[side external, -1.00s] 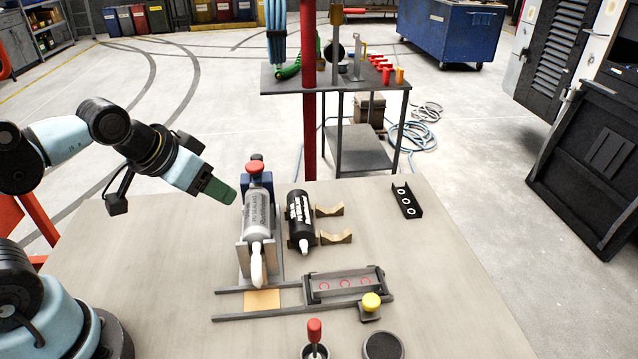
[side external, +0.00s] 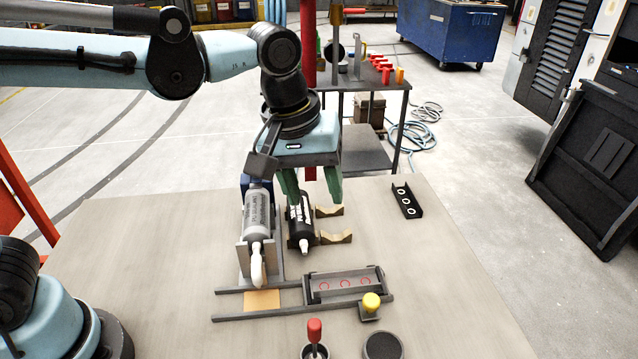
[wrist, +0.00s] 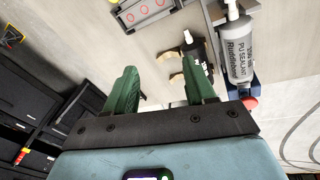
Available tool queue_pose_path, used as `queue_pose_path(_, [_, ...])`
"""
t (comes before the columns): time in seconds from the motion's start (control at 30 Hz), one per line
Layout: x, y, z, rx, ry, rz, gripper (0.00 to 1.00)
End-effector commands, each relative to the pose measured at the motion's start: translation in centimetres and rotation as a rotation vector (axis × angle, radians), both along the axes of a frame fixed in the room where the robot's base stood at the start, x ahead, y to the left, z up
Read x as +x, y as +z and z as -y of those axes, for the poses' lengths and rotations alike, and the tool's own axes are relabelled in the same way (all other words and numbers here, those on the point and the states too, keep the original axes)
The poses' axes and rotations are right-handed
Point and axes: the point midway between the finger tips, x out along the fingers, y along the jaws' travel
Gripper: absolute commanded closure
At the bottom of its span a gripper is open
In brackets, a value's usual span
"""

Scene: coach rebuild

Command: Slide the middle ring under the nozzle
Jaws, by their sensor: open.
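A dark tray (side external: 375,290) holds three red ring outlines and sits on grey rails, right of the nozzle. The middle ring (side external: 345,284) is at the tray's centre, and it also shows in the wrist view (wrist: 143,11). The white nozzle (side external: 257,268) points forward from the grey sealant cartridge (side external: 257,212), over the left part of the rails. A yellow knob (side external: 371,302) stands at the tray's front right. My gripper (side external: 313,188) is open and empty, pointing down near the back of the black cartridge (side external: 300,222). In the wrist view my fingers (wrist: 160,85) are wide apart.
An orange-tan pad (side external: 262,300) lies between the rails (side external: 230,316) near the nozzle. Wooden cradles (side external: 333,237) stand right of the black cartridge. A black three-hole block (side external: 406,202) lies back right. A red-handled lever (side external: 314,330) and dark disc (side external: 382,346) are in front. The right tabletop is clear.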

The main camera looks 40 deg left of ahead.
Motion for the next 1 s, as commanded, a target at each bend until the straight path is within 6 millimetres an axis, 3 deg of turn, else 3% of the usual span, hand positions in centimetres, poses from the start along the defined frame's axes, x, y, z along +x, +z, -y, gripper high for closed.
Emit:
queue_pose_path(0.03, [0.3,-0.2,2.2,0.001,0.031,-0.038,0.45])
queue_pose_path(0.2, [0.1,-1.1,7.5,0.026,0.166,-0.145,0.45])
queue_pose_path(0.4, [-0.5,-2.0,11.0,0.059,0.265,-0.205,0.45])
queue_pose_path(0.67, [-0.7,-3.5,11.6,0.066,0.288,-0.215,0.45])
queue_pose_path(1.0, [-0.6,-9.2,11.6,0.065,0.288,-0.214,0.45])
